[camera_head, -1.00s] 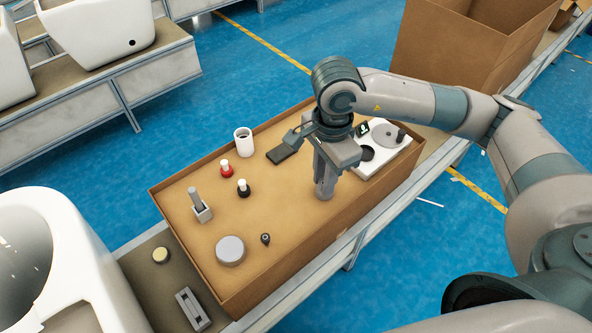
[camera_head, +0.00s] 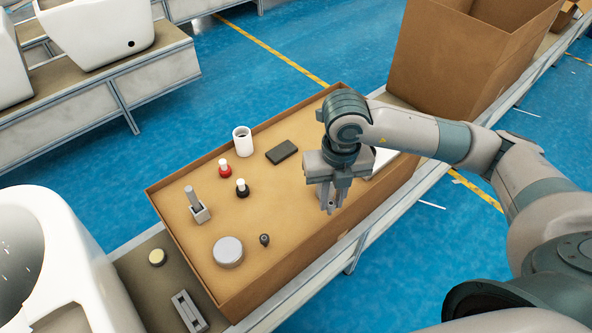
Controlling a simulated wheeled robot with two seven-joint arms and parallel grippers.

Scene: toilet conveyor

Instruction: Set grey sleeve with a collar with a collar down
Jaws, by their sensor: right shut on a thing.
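My right gripper (camera_head: 329,207) points down over the right part of the shallow cardboard box (camera_head: 290,215). It is shut on the grey sleeve with a collar, which is mostly hidden by the fingers; a small grey part (camera_head: 342,196) shows just beside them. I cannot tell whether the sleeve touches the box floor. A white plate (camera_head: 384,164) at the right end of the box is mostly hidden behind my right arm. My left gripper is not in view.
In the box stand a white cup (camera_head: 242,141), a dark block (camera_head: 282,152), a red-based piece (camera_head: 224,169), a black-based piece (camera_head: 241,188), a grey holder with a rod (camera_head: 198,207), a round grey disc (camera_head: 228,252) and a small dark knob (camera_head: 264,240). The box middle is clear.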

